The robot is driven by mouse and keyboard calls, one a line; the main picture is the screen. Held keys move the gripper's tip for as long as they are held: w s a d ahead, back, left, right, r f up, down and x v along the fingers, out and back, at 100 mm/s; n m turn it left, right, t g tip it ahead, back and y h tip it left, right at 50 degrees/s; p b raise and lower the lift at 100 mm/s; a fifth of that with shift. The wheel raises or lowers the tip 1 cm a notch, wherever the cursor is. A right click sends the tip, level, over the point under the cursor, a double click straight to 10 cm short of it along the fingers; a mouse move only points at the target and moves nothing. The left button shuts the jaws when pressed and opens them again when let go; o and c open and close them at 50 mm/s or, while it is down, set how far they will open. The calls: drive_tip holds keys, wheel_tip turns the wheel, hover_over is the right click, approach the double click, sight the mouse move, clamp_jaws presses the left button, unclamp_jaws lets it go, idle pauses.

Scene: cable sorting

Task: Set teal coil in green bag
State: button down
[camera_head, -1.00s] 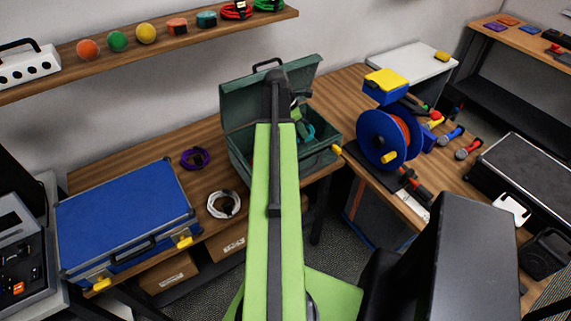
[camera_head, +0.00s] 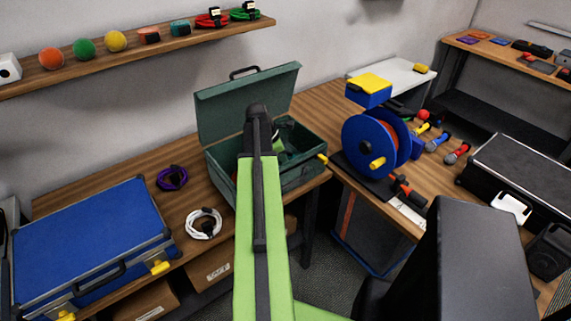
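The green bag shows as an open dark-green case (camera_head: 222,176) on the wooden bench, its lid (camera_head: 215,105) raised against the wall side. My green arm reaches over it, and its dark wrist covers part of the opening. My gripper (camera_head: 281,146) shows only as a small part inside or over the case, right of the wrist; its fingers are hidden. I cannot make out the teal coil in the case now. A small teal roll (camera_head: 180,28) sits on the wall shelf, and I cannot tell if it is a coil.
A purple coil (camera_head: 172,178) and a white coil (camera_head: 204,223) lie left of the case, near a closed blue case (camera_head: 90,235). A blue cable reel (camera_head: 372,148) stands to the right. Red and green coils (camera_head: 212,18) (camera_head: 244,14) are on the wall shelf.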

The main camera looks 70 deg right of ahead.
drive_tip(key=shift+f, duration=0.2)
drive_tip(key=c, duration=1.4)
unclamp_jaws()
drive_tip(key=shift+r, duration=0.1)
drive_tip(key=shift+o, duration=0.2)
drive_tip(key=shift+r, duration=0.35)
drive_tip(key=p+v, duration=1.1)
drive_tip(key=shift+r, duration=0.3)
drive_tip(key=shift+w+a, duration=0.1)
